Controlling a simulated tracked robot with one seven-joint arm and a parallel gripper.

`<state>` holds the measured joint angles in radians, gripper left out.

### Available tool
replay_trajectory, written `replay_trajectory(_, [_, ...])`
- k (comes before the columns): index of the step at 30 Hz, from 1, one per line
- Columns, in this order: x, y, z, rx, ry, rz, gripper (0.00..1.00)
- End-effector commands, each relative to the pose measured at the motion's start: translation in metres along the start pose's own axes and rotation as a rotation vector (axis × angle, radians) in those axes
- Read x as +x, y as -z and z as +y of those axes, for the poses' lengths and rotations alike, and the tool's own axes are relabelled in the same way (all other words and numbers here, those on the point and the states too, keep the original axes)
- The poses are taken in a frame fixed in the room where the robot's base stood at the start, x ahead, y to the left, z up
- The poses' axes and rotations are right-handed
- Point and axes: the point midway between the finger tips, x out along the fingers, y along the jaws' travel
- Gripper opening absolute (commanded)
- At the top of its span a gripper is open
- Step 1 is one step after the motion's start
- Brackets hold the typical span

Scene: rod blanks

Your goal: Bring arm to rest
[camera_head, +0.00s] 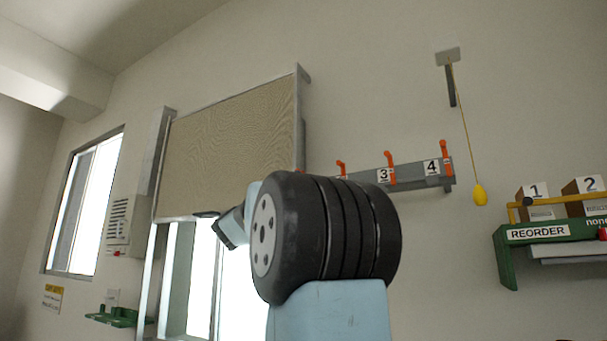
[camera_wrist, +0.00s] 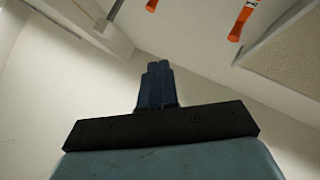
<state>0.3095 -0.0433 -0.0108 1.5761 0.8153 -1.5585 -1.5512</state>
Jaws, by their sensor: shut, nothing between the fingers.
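My gripper (camera_wrist: 157,72) is in the wrist view, its two dark blue fingers pressed together with nothing between them. It points up into free air, with pale wall and ceiling behind it. In the head view my arm rises at the lower middle, with a large black ribbed joint and light blue links. This joint hides part of the wall and window behind it. The fingers cannot be made out in the head view.
A wall rail (camera_head: 405,174) carries orange hooks and number labels. A green shelf (camera_head: 507,262) marked REORDER holds numbered boxes at right. A yellow pull (camera_head: 480,194) hangs on a cord. A roller blind (camera_head: 230,145) hangs left, beside a window (camera_head: 84,205) and a small green shelf (camera_head: 112,318).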

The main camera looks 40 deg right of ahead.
Motion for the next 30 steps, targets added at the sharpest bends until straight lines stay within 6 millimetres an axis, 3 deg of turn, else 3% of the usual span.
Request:
replay_trajectory(14, [-0.011, 0.002, -0.002, 0.010, 0.017, 0.004, 0.00])
replay_trajectory(19, [-0.024, 0.014, -0.013, 0.102, 0.187, 0.039, 0.00])
replay_trajectory(23, [-0.051, 0.028, -0.029, 0.215, 0.426, 0.063, 0.00])
replay_trajectory(30, [-0.130, 0.040, -0.046, 0.378, 0.889, 0.028, 0.00])
